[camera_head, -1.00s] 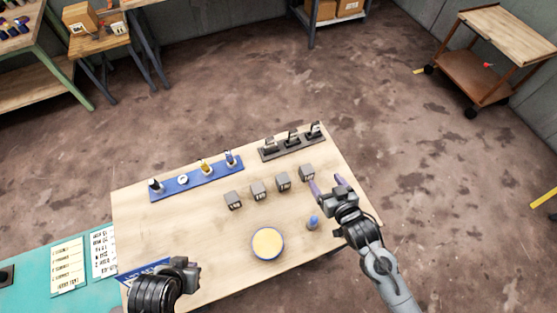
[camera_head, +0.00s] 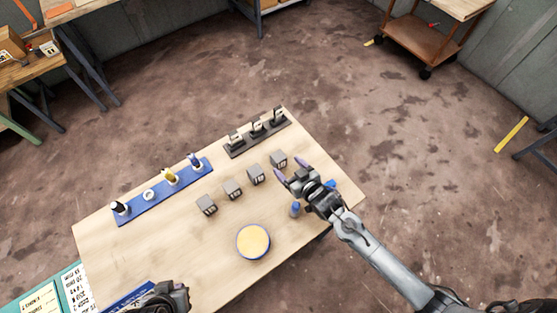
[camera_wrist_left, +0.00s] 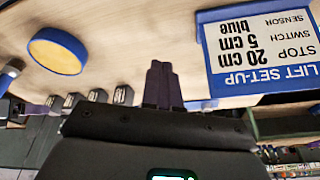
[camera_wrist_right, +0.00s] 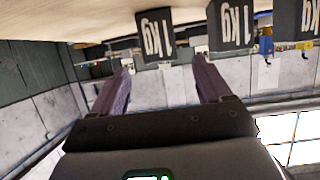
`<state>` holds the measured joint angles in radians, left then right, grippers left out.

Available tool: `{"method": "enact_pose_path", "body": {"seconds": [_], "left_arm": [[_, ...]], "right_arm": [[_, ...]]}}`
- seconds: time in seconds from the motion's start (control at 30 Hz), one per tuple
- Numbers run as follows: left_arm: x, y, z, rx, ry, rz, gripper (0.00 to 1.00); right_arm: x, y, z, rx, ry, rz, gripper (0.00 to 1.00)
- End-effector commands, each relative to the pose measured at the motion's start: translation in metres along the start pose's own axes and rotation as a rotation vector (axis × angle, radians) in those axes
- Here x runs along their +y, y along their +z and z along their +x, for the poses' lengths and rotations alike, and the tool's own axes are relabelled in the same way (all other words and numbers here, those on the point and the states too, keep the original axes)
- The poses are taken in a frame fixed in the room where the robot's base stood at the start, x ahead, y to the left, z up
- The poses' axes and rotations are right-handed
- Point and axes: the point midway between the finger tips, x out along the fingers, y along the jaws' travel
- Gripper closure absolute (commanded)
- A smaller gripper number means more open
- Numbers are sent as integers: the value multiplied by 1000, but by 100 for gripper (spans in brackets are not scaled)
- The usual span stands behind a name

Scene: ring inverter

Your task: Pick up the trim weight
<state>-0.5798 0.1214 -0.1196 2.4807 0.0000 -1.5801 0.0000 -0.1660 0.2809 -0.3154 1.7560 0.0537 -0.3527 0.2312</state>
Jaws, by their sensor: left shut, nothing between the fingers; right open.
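Several grey cubes stand in a slanted row on the table; the rightmost cube (camera_head: 278,160) is closest to my right gripper (camera_head: 291,170). In the right wrist view, dark cubes marked "1kg" (camera_wrist_right: 155,36) show ahead of and above the open, empty fingers (camera_wrist_right: 163,62). A small blue piece (camera_head: 295,209) stands just below the right gripper in the head view. No label tells which thing is the trim weight. My left gripper (camera_head: 180,290) is at the table's lower-left edge; its fingers (camera_wrist_left: 163,85) are shut and empty.
A round yellow-topped blue disc (camera_head: 253,242) lies mid-table. A blue rack (camera_head: 165,192) with several small parts and a dark rack (camera_head: 257,135) stand along the far edge. A blue-edged "LIFT SET-UP" sign (camera_wrist_left: 262,50) is near the left gripper.

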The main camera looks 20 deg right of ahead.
Motion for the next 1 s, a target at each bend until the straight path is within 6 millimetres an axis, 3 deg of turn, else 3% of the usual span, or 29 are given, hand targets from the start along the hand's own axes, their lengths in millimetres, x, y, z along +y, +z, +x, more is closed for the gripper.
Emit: {"method": "enact_pose_path", "body": {"seconds": [0.27, 0.7, 1.0], "left_arm": [[2, 0, 1, 1, 6, -8, 100], [0, 2, 5, 0, 0, 0, 100], [-1, 2, 5, -1, -4, 5, 100]], "right_arm": [[0, -3, 16, 5, 0, 1, 22], [0, -4, 67, 4, -1, 0, 22], [0, -4, 70, 4, -1, 0, 22]]}}
